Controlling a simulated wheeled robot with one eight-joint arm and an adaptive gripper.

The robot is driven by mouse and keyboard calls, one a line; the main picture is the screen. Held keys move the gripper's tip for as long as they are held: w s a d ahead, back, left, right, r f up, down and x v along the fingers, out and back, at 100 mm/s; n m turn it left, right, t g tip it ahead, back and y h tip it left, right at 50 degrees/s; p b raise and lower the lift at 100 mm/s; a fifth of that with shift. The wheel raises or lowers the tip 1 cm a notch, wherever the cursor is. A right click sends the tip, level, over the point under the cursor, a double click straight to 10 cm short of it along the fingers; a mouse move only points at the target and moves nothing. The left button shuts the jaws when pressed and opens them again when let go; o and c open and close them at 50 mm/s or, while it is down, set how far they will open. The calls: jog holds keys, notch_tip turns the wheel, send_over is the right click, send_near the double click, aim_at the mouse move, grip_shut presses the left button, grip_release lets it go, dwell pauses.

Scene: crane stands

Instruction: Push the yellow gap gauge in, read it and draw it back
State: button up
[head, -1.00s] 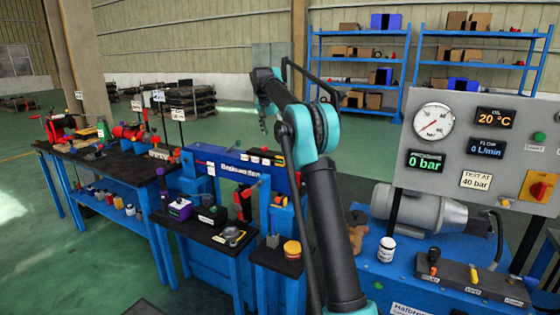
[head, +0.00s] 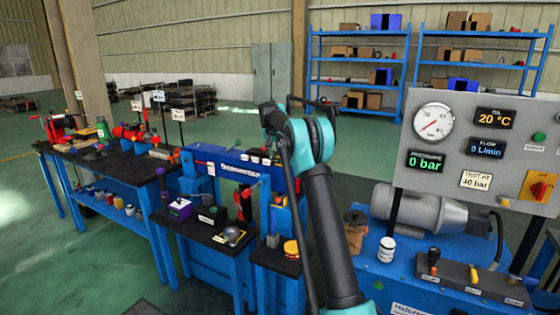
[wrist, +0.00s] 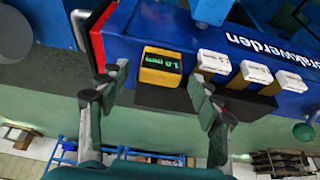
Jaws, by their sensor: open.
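The yellow gap gauge (wrist: 162,66) is a small yellow box with a dark display and green digits, perhaps 1.0, too small to read surely. It sits at the edge of the blue lettered beam (wrist: 130,30), left of several white tags in the wrist view. My gripper (wrist: 152,84) is open, its fingers to either side of the gauge in the picture, with nothing between them. I cannot tell whether either finger touches the gauge. In the head view the blue beam (head: 212,162) stands left of my arm, and my gripper is mostly hidden behind the arm's joint.
A red-edged dark plate (wrist: 97,38) stands close by the left finger. A white tag (wrist: 213,62) sits right of the gauge. A pump bench with a gauge panel (head: 445,190) stands at the right. A dark-topped workbench (head: 85,160) is at the left.

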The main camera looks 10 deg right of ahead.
jog(key=shift+x, duration=1.4)
grip_shut()
